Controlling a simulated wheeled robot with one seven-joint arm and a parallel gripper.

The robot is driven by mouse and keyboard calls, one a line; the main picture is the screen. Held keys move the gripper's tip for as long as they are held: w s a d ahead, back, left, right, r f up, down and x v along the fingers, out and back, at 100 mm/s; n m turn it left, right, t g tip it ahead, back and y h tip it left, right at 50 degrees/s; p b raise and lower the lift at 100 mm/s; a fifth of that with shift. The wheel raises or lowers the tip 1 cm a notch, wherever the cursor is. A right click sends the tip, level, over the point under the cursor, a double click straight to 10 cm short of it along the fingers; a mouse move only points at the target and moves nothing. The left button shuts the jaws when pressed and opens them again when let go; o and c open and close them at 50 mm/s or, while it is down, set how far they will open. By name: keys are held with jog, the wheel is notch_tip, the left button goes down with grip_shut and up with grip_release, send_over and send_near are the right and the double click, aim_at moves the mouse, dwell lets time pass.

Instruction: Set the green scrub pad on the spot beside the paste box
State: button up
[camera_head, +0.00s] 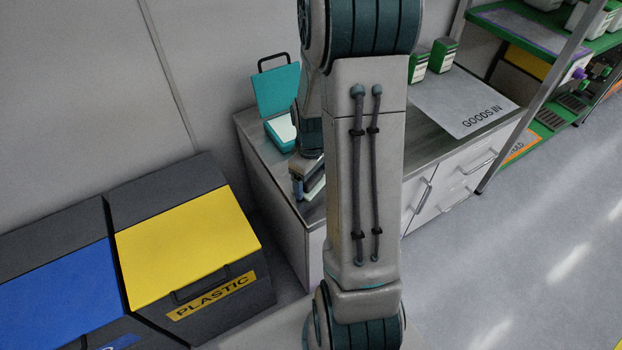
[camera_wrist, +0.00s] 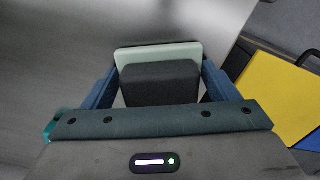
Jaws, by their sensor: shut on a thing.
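My gripper (camera_wrist: 158,75) is shut on a dark grey block with a pale green slab at its far side, which I take to be the scrub pad (camera_wrist: 150,54). In the head view my gripper (camera_head: 308,183) is at the left front end of the grey worktop (camera_head: 312,212), largely hidden by my arm. Whether the pad touches the worktop, I cannot tell. A teal box (camera_head: 270,128) with its lid raised stands behind my gripper at the back left of the worktop. It may be the paste box. I cannot make out a marked spot; my arm covers part of the worktop.
A "GOODS IN" mat (camera_head: 470,105) lies bare on the right of the worktop, with green and white containers (camera_head: 443,55) behind it. A yellow-lidded plastic bin (camera_head: 185,245) and a blue-lidded bin (camera_head: 60,295) stand left. A green shelf rack (camera_head: 550,120) stands right.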

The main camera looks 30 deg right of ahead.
jog(key=shift+f, duration=0.1)
jog(key=o, duration=0.9)
notch_tip(320, 180, up, 12)
jog(key=p, duration=0.3)
jog(key=shift+s+a+r+m+t, duration=0.25)
jog(key=shift+s+a+r+m, duration=0.8)
jog(key=shift+s+a, duration=0.95)
jog(key=shift+s+a+r+m+t, duration=0.3)
jog(key=shift+s+a+r+m, duration=0.25)
jog(key=shift+s+a+r, duration=1.15)
jog(key=shift+s+a+r+m+t, duration=0.25)
jog(key=shift+s+a+r+m, duration=0.65)
jog(key=shift+s+a, duration=1.3)
